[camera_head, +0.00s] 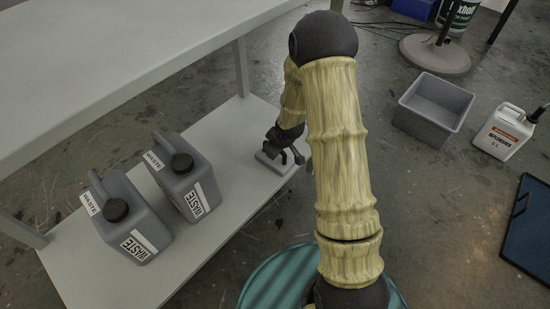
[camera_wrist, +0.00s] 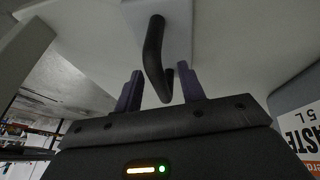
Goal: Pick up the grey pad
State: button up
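The grey pad (camera_head: 272,163) is a small flat block with a dark handle, lying at the right end of the low white shelf. In the wrist view the pad (camera_wrist: 125,12) is at the top, and its black bent handle (camera_wrist: 153,50) reaches down to between my fingers. My gripper (camera_head: 290,148) is at the pad, partly hidden by my arm. In the wrist view my gripper (camera_wrist: 160,88) is open, with a gap between its dark purple fingers. The handle looks closer to the right finger; I cannot tell if they touch.
Two grey waste canisters (camera_head: 128,222) (camera_head: 187,180) stand left of the pad on the shelf (camera_head: 110,283). A white upper tabletop (camera_head: 90,45) overhangs it, with a leg (camera_head: 241,68) behind. A grey bin (camera_head: 433,108) and white jug (camera_head: 505,132) stand on the floor at right.

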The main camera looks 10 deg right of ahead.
grip_shut()
jog(key=shift+r, duration=0.1)
notch_tip(320, 180, up, 10)
jog(key=p, duration=0.6)
jog(key=shift+p, duration=0.35)
